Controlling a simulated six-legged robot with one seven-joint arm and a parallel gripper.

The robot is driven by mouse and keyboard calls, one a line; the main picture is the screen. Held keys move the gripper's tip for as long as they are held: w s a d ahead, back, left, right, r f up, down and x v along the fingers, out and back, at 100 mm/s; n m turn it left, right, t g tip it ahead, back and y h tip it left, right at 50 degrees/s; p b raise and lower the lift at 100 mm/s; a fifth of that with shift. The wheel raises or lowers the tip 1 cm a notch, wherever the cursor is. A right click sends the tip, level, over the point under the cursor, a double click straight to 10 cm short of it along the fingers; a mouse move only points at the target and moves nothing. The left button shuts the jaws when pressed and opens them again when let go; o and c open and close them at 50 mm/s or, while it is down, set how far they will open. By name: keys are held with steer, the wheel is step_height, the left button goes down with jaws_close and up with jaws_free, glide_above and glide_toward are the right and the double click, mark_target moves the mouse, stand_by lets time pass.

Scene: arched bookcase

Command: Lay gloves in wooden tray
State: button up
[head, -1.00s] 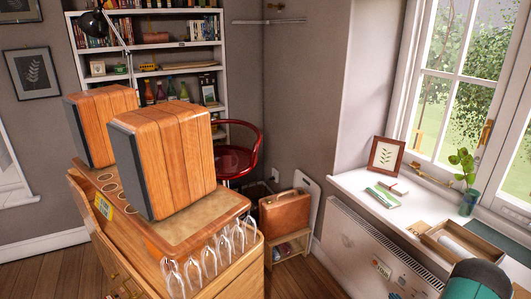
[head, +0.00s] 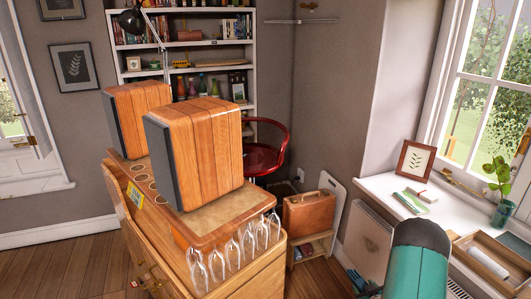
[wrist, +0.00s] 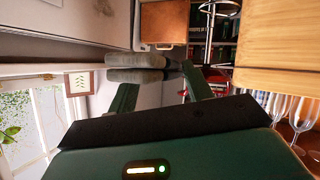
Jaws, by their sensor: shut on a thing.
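The wooden tray (head: 458,241) is a shallow box on the white windowsill at the right of the head view. It holds a pale cylinder. In the wrist view my gripper (wrist: 162,76) is shut on a grey, folded, soft-looking bundle (wrist: 136,66), which appears to be the gloves. The bundle sticks out to the left between the green fingers. The head view shows my teal arm low at the right, to the left of the tray and apart from it. The gloves cannot be made out there.
A wooden cabinet (head: 255,278) with two speakers and hanging glasses (head: 240,245) stands at left. A leather case (head: 308,212) sits on a small stand. The sill also carries a picture frame (head: 415,161), a green book (head: 410,202) and a plant vase (head: 502,213).

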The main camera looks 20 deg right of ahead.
steer(key=w+a+r+n+y, duration=0.1)
steer(key=w+a+r, duration=0.15)
steer(key=a, duration=0.65)
steer(key=w+a+r, duration=0.1)
steer(key=w+a, duration=0.3)
steer(key=a, duration=0.5)
steer(key=s+a+r+n+y, duration=0.1)
steer(key=a+r, duration=0.1)
steer(key=a, duration=0.7)
steer(key=s+a+r, duration=0.1)
steer(key=a+r, duration=0.1)
steer(key=a, duration=0.7)
steer(key=shift+a+n+y, duration=0.3)
steer(key=shift+n+y, duration=0.1)
